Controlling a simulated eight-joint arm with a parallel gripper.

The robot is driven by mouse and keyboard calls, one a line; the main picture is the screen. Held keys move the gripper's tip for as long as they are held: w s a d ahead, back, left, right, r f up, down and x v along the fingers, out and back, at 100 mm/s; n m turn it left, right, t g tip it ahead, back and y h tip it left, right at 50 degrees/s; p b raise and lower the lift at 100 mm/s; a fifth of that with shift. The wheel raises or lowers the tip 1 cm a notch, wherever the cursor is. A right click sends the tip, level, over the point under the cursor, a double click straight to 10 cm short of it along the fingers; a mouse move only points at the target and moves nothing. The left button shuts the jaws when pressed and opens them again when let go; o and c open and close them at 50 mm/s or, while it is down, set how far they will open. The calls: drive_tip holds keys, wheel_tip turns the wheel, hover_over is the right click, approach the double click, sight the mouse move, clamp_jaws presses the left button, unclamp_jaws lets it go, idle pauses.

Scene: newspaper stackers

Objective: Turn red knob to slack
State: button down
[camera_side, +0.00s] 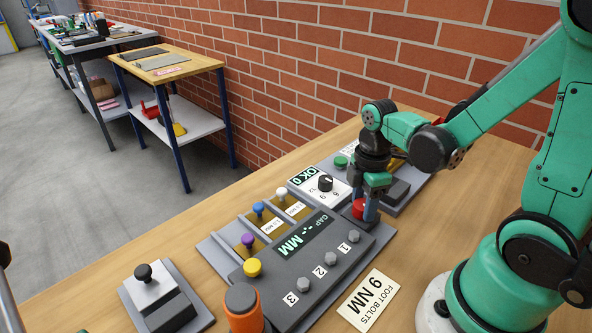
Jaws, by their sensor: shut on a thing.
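The red knob (359,208) sits at the right end of the dark grey panel, by the bolt marked 1. My gripper (366,205) points down over it and is shut on the red knob, with a finger showing on its right side. The finger hides part of the knob, and I cannot make out any slack mark or the knob's turn position. The panel's display (306,237) reads "GAP -.- MM".
A yellow knob (252,267), purple, blue and white knobs, and several bolts stand around the panel. A dial box (325,184) reading "OK 0" is behind. An orange-handled tool (243,308) stands in front. A "FOOT BOLTS 9 NM" card (368,300) lies on the wooden bench.

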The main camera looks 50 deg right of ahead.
sight(360, 205)
drive_tip(key=shift+c, duration=1.7)
unclamp_jaws()
drive_tip(key=shift+r, duration=2.85)
drive_tip(key=shift+w+a+r+m+t, duration=0.2)
drive_tip(key=shift+a+m+t, duration=0.15)
drive_tip(key=shift+m, duration=0.25)
drive_tip(key=w+a+r+m+t, duration=0.2)
drive_tip(key=a+r+m+t, duration=0.2)
drive_tip(key=m, duration=0.6)
drive_tip(key=shift+w+a+r+m+t, duration=0.35)
drive_tip(key=shift+a+t, duration=0.45)
drive_tip(key=shift+t, duration=0.55)
